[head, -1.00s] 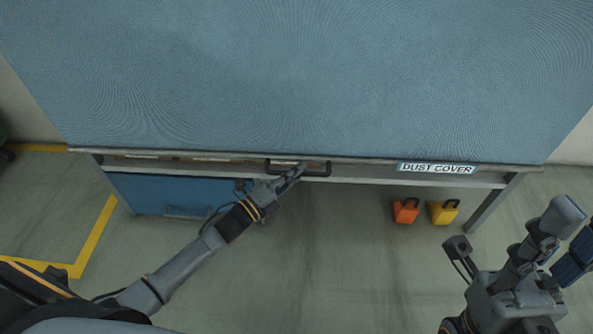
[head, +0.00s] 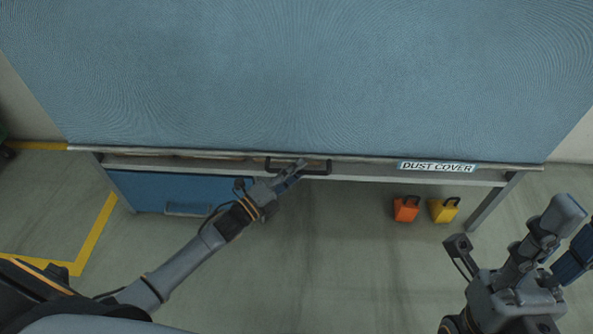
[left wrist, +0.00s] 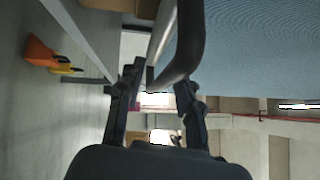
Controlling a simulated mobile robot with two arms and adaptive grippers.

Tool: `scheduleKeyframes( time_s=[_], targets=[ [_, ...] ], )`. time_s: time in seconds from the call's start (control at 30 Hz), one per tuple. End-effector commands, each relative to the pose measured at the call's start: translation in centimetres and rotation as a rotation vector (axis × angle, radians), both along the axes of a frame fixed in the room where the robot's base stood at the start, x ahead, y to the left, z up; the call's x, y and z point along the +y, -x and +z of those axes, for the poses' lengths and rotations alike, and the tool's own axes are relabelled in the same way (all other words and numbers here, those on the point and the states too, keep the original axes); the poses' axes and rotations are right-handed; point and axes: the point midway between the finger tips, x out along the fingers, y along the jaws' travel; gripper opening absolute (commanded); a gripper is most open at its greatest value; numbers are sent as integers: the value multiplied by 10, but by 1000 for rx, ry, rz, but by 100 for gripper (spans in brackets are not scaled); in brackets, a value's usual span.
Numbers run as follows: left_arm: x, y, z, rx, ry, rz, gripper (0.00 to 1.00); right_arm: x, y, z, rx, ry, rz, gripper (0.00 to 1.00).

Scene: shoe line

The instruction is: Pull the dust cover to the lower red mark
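The blue dust cover (head: 300,80) hangs as a wide sheet across the top of the head view. Its bottom bar (head: 370,164) carries a "DUST COVER" label (head: 436,167) and a black handle (head: 318,168). My left gripper (head: 294,172) is at the left half of the handle. My right gripper (head: 510,230) stands apart at the lower right, fingers spread and empty. I cannot make out the lower red mark.
Behind the bar is a bench with a blue drawer cabinet (head: 180,190) on the left and a grey leg (head: 490,205) on the right. An orange block (head: 406,210) and a yellow block (head: 443,211) stand on the floor. Floor between cabinet and blocks is clear.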

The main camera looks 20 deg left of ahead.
Motion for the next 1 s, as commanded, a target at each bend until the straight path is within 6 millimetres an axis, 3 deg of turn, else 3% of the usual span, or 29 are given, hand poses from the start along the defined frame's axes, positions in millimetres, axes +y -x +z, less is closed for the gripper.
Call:
scheduleKeyframes(
  time_s=[0.53, 0.7, 1.0],
  targets=[
    [49, 87, -15, 5, -1, 1, 36, 0, 0, 0, 0, 0, 1, 36],
    [56, 100, -16, 3, -1, 0, 36, 0, 0, 0, 0, 0, 1, 36],
    [57, 102, -16, 2, -1, 0, 36, 0, 0, 0, 0, 1, 1, 36]
  ],
)
